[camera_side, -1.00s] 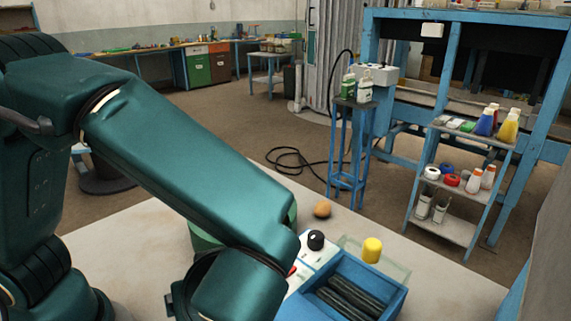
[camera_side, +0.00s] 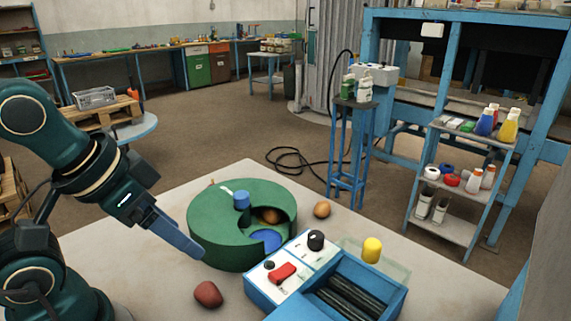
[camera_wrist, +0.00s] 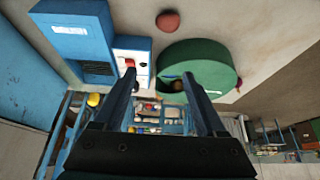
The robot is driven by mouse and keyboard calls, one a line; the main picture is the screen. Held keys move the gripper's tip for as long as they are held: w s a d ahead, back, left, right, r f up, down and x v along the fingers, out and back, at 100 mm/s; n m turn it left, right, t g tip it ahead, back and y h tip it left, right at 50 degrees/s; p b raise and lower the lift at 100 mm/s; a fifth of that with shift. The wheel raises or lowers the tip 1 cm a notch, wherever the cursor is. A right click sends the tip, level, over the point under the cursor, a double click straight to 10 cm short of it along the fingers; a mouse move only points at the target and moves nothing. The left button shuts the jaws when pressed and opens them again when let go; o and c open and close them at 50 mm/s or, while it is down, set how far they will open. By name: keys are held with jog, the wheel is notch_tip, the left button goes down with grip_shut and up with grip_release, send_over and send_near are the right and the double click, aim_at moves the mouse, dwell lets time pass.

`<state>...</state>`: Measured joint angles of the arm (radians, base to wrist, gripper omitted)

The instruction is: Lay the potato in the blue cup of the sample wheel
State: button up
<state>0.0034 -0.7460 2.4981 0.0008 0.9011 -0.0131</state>
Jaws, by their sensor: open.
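The green sample wheel (camera_side: 228,240) stands on the pale table and also shows in the wrist view (camera_wrist: 208,62). Its top has a cut-out. A blue cup (camera_side: 266,239) shows in the front part of the cut-out, and a brown lump (camera_side: 268,215) lies behind it. A reddish-brown potato-like lump (camera_side: 208,294) lies on the table in front of the wheel; the wrist view shows it too (camera_wrist: 168,21). A lighter brown lump (camera_side: 322,209) lies right of the wheel. I cannot tell which is the potato. My gripper (camera_wrist: 160,76) is open and empty, left of the wheel.
A blue control box (camera_side: 262,291) with a black knob and red switch stands right of the wheel, joined to an open blue tray (camera_side: 388,304). A yellow cylinder (camera_side: 372,250) stands behind the tray. The table is bare around the reddish-brown lump.

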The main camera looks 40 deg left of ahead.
dwell(0.4)
jog(key=m+g+y, duration=0.1)
jog(key=m+g, duration=0.2)
jog(key=g, duration=0.2)
send_over(206, 290)
jog(key=f, duration=0.9)
jog(key=shift+w+d, duration=0.1)
jog(key=shift+d, duration=0.1)
jog(key=shift+s+f+m+y, duration=0.25)
jog(key=shift+f+m+y, duration=0.05)
jog(key=shift+f, duration=0.35)
jog(key=shift+w+a+f, duration=0.1)
jog(key=shift+a+f, duration=0.05)
jog(key=shift+f, duration=1.05)
jog(key=shift+a+f, duration=0.1)
jog(key=shift+f, duration=1.05)
grip_shut()
